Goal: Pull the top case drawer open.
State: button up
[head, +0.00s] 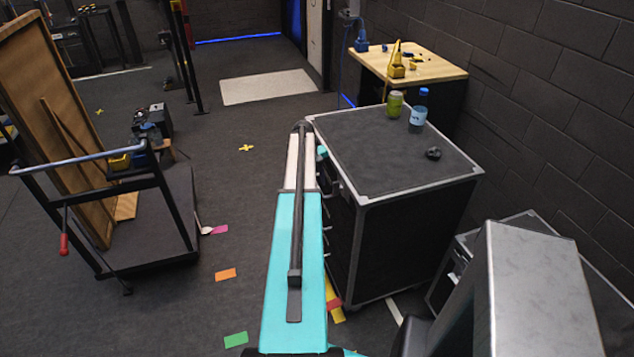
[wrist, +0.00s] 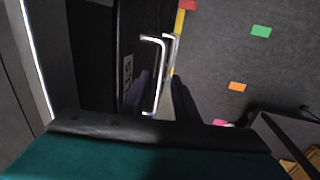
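The black case (head: 405,150) with metal edges stands right of centre in the head view. Its drawer front (head: 338,225) faces left and is partly covered by my arm; the drawers look flush. In the wrist view, a silver bar handle (wrist: 162,75) stands out from the dark drawer front (wrist: 105,50), with a second handle overlapping it just behind. My gripper (wrist: 160,77) has its two dark fingers apart, one on each side of the nearer handle. I cannot tell whether they touch it. In the head view my gripper is mostly hidden at the arm's far end.
A green can (head: 394,104), a blue bottle (head: 418,110) and a small dark object (head: 433,153) stand on the case. A cart (head: 140,225) stands to the left. Floor between cart and case is open, with coloured tape marks. A metal box (head: 535,290) is at lower right.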

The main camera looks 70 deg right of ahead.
jog(key=shift+s+f, duration=0.1)
jog(key=shift+f, duration=0.45)
grip_shut()
